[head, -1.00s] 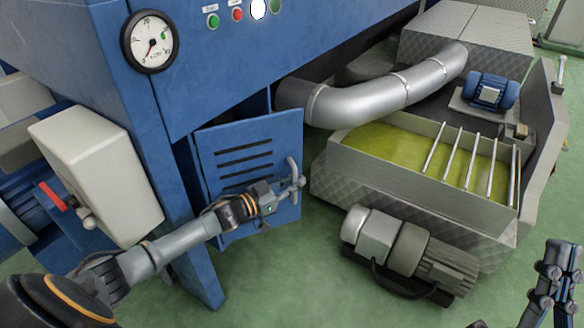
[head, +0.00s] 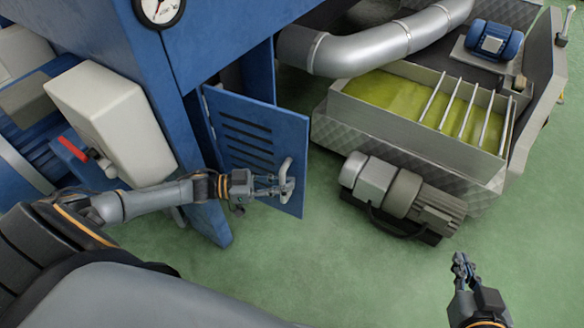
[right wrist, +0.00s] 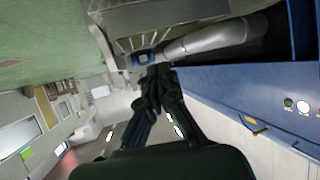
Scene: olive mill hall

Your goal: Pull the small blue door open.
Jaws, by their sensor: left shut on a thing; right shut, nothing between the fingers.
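The small blue door (head: 250,135) with dark slots stands ajar in the head view, swung outward from the blue machine frame, hinged on its left side. Its pale bar handle (head: 285,176) is near the right edge. My left gripper (head: 282,183) is shut on the handle; the fingers partly cover it. My right gripper (head: 459,262) is shut and empty, low at the right of the head view, well away from the door. In the right wrist view its fingers (right wrist: 159,75) meet at the middle.
A grey motor (head: 400,195) stands on the floor right of the door, with a green strip of floor between. Behind it is a metal trough (head: 420,135) with yellow-green liquid. A white box (head: 112,125) is mounted left of the door. Open floor (head: 340,260) lies in front.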

